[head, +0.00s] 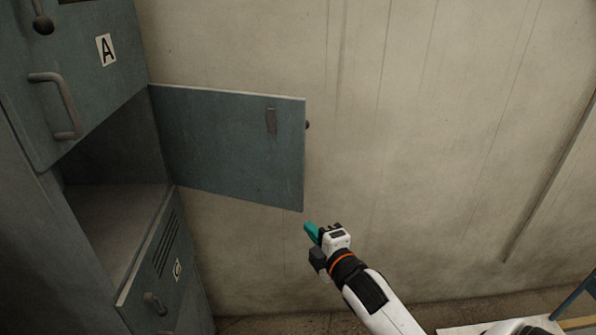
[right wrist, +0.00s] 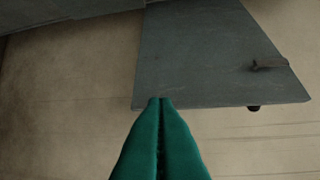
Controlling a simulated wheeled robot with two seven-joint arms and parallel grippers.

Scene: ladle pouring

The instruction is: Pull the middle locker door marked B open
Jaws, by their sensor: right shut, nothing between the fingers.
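The middle locker door (head: 225,145) stands wide open, swung out to the right from its hinge side, with its inner face toward me. Its B mark is not visible from here. The middle compartment (head: 115,225) is open and looks empty. My right gripper (head: 309,230) is shut and empty, just below the door's lower right corner. In the right wrist view the shut teal fingers (right wrist: 160,105) point toward the door (right wrist: 215,60), their tips overlapping its edge in the picture; I cannot tell whether they touch. My left gripper is not in view.
The upper door A (head: 95,85) and the lower door (head: 165,265) are shut, each with a handle. A plain wall (head: 420,130) stands behind the open door. A blue-legged piece of furniture (head: 575,300) is at the lower right.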

